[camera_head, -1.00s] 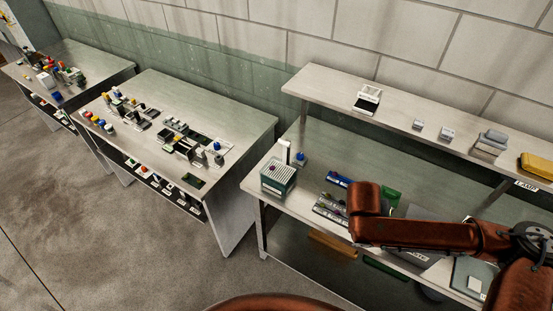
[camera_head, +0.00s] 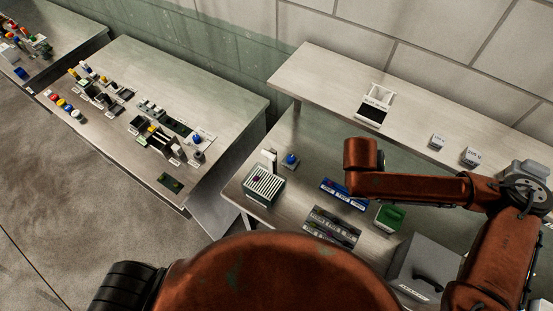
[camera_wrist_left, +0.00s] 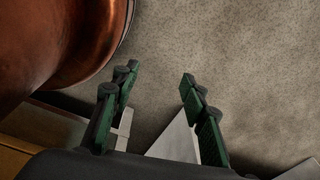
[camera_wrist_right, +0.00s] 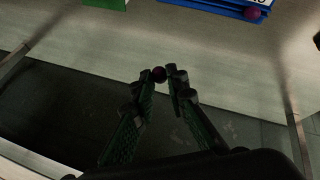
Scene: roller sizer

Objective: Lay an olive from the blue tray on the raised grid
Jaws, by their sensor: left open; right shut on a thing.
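My right gripper (camera_wrist_right: 167,76) is shut on a small dark red olive (camera_wrist_right: 159,74) at its fingertips, above the bench. The blue tray (camera_head: 343,195) lies on the bench; its edge also shows at the top of the right wrist view (camera_wrist_right: 205,6), with another dark olive (camera_wrist_right: 253,13) at it. The raised grid (camera_head: 264,185) is the slatted top of a box at the bench's left end, with a small dark spot on it. The right fingers are not visible in the head view. My left gripper (camera_wrist_left: 155,85) is open and empty over the floor.
A green container (camera_head: 390,217) and a grey compartment tray (camera_head: 332,227) lie near the blue tray. A blue-topped object (camera_head: 291,161) and a white upright (camera_head: 269,158) stand beside the grid. A shelf (camera_head: 320,75) runs behind. A grey box (camera_head: 418,265) is at right.

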